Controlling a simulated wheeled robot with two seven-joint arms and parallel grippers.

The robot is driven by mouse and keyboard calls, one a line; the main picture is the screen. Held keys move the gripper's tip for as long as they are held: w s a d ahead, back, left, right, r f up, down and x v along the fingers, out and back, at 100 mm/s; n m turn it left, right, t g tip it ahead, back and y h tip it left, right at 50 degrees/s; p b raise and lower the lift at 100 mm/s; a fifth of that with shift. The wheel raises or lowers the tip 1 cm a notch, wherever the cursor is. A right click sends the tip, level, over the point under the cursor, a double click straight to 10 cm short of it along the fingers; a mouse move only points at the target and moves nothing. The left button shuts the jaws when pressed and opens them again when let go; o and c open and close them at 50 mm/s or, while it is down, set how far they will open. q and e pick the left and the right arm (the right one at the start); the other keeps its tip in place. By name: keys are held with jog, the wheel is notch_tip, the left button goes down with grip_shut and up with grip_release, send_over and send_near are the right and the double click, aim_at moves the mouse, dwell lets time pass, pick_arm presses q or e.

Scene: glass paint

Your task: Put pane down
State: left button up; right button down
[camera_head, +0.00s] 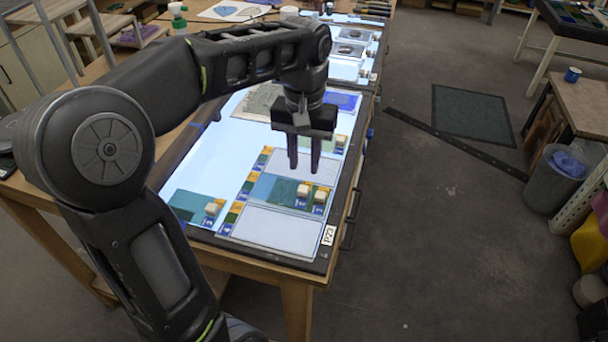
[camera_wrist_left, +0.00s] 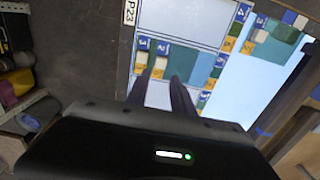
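My left gripper (camera_head: 304,168) hangs over the light table (camera_head: 218,142), fingers pointing down with a gap between them. Just past its fingertips are two teal-green panes with cream knobs, one pane labelled 2 (camera_head: 285,189) and one beside it (camera_head: 318,206). The knobs also show in the left wrist view (camera_wrist_left: 163,63), near the finger ends (camera_wrist_left: 161,80). No pane is visible between the fingers. The right gripper is not visible.
Pale rectangular cells (camera_head: 275,228) lie in front of the two panes, beside a strip of small coloured tiles (camera_head: 232,213). A P23 label (camera_head: 328,235) marks the table's dark near edge. A patterned sheet (camera_head: 262,100) lies behind. The lit surface at left is mostly clear.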

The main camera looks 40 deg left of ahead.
pick_arm(q)
notch_tip(320, 180, up, 6)
jog(key=p, duration=0.3)
jog(key=shift+f, duration=0.1)
jog(key=shift+f, duration=0.1)
dwell(0.6)
